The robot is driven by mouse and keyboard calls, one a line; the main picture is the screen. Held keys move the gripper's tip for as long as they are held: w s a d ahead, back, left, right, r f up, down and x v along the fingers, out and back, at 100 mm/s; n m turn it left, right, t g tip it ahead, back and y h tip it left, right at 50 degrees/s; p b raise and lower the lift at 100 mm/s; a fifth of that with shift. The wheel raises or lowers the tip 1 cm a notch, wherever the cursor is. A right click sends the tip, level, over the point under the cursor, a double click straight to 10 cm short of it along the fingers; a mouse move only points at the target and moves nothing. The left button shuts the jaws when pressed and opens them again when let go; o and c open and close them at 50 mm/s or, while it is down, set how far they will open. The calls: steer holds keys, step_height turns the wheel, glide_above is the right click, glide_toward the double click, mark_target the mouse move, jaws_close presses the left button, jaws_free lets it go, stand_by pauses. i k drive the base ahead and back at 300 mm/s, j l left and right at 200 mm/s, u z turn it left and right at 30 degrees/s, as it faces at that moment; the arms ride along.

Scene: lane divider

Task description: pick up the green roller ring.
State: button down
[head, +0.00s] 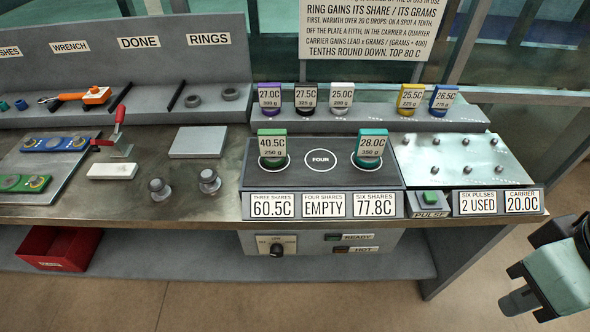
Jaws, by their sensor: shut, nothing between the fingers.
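The green ring (272,136) stands on the left spot of the dark plate (320,182), behind a card reading 40.5C, 250 g. The card hides most of it. A teal ring (370,135) stands on the right spot behind a card reading 28.0C, 350 g. The middle spot, marked FOUR, is bare. My gripper (516,286) is at the lower right, in front of the bench and well apart from both rings. It is shut and empty.
Purple, black, white, yellow and blue rings with cards stand on the back shelf (440,122). A pale pegged plate (460,175) lies right of the dark plate. A green pulse button (431,197) is at the front edge. A red clamp (118,125) stands at left.

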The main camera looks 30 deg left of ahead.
mark_target(272, 143)
steer(key=z, duration=0.25)
steer(key=u, duration=1.55)
steer(key=i+j+z, duration=0.35)
steer(key=i+j, duration=0.4)
